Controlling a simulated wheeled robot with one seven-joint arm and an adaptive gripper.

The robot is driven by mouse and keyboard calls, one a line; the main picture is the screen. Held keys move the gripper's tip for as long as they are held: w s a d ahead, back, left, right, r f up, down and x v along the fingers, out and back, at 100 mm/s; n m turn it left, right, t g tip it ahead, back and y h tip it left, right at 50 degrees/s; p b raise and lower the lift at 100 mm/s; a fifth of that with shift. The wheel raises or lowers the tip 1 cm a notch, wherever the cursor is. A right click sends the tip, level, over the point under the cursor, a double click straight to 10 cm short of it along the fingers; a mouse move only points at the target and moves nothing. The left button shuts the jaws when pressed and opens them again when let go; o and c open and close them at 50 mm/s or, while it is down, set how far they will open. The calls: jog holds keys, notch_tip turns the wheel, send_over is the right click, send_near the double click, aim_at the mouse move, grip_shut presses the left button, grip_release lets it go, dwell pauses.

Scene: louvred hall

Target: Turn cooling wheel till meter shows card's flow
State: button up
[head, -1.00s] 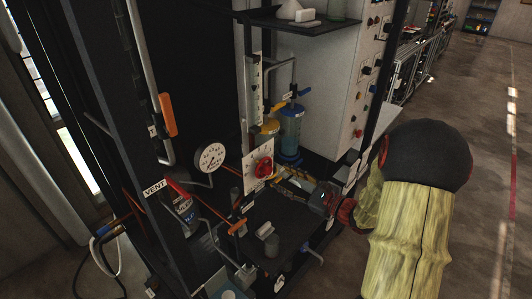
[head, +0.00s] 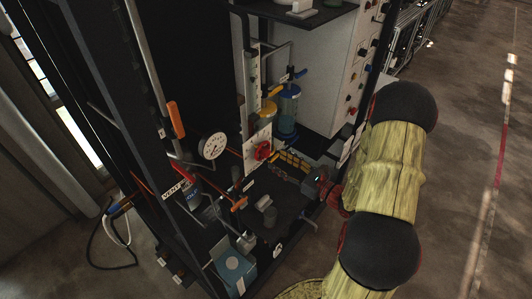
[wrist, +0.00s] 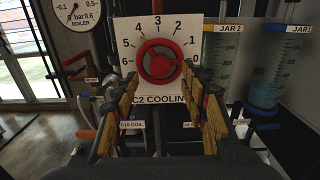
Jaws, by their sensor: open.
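The red cooling wheel (wrist: 160,62) sits on a white dial plate (wrist: 124,32) numbered 0 to 6 and labelled "C2 COOLING". It also shows in the head view (head: 263,150). My gripper (wrist: 162,84) is open in the wrist view, its yellow-padded fingers below and either side of the wheel, with nothing between them. I cannot tell whether they touch it. In the head view my gripper (head: 292,164) points left towards the dial plate. A tall tube with a scale (head: 253,80) stands behind the wheel and may be the meter; its reading is too small. I cannot make out a flow card.
A boiler gauge (wrist: 75,10) is at upper left. Jar 2 (wrist: 222,60), yellow-topped, and blue Jar 1 (wrist: 272,70) stand to the right. A blue box (head: 232,266) and an orange-handled valve (head: 239,204) are lower in the rack. Open floor (head: 470,150) lies right.

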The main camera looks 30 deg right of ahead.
aim_at(268, 154)
jog(key=x, duration=0.5)
jog(key=shift+w+a+r, duration=0.15)
jog(key=shift+w+r, duration=0.05)
jog(key=shift+w, duration=0.25)
jog(key=shift+w, duration=0.2)
jog(key=o, duration=0.5)
jog(key=shift+w+a, duration=0.15)
jog(key=shift+c, duration=1.4)
jog(key=c, duration=0.6)
jog(key=shift+c, duration=1.4)
grip_shut()
